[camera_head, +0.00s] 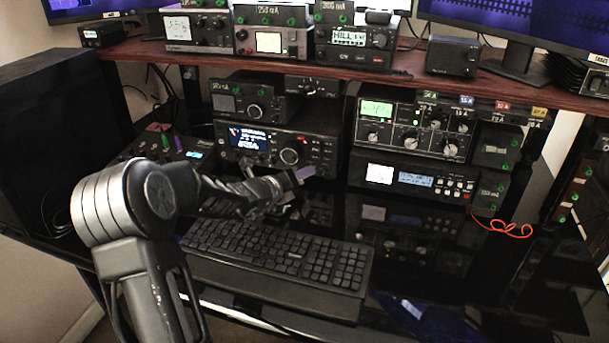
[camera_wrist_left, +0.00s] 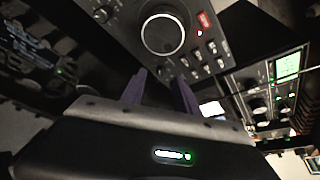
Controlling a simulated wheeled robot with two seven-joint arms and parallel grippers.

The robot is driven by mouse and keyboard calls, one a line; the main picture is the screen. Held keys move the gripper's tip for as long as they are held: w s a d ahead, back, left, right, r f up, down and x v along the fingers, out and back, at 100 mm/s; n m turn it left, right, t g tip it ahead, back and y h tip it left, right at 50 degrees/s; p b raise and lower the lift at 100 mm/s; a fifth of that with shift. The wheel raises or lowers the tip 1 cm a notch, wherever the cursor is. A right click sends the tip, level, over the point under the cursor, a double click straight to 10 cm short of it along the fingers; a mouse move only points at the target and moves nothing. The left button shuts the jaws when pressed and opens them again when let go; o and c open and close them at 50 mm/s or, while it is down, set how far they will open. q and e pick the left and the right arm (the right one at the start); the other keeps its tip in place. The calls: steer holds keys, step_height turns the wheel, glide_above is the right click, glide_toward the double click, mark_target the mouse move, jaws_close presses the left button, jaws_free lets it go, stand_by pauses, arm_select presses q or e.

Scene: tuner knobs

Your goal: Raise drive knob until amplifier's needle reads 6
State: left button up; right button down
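My left gripper (camera_head: 300,178) is in front of the radio (camera_head: 262,147) with the blue display and the big round knob (camera_head: 289,156). In the left wrist view, its two purple fingers (camera_wrist_left: 160,92) stand apart with nothing between them, below the big knob (camera_wrist_left: 162,34) and not visibly touching it. To the right, a unit with a green-lit meter (camera_head: 376,110) carries several silver-capped knobs (camera_head: 411,143). Below it is a unit with a white meter (camera_head: 380,173) and a blue display. I cannot tell which knob is the drive knob, nor read any needle. My right gripper is out of view.
A keyboard (camera_head: 281,254) lies on the glossy black desk below my left arm. A wooden shelf (camera_head: 265,61) with more equipment runs above the radios. A red coiled cable (camera_head: 500,228) lies at the right. A black speaker-like box (camera_head: 45,150) stands at the left.

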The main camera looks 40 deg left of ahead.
arm_select(q)
steer(key=shift+x, duration=1.1)
steer(key=shift+c, duration=0.3)
jaws_close()
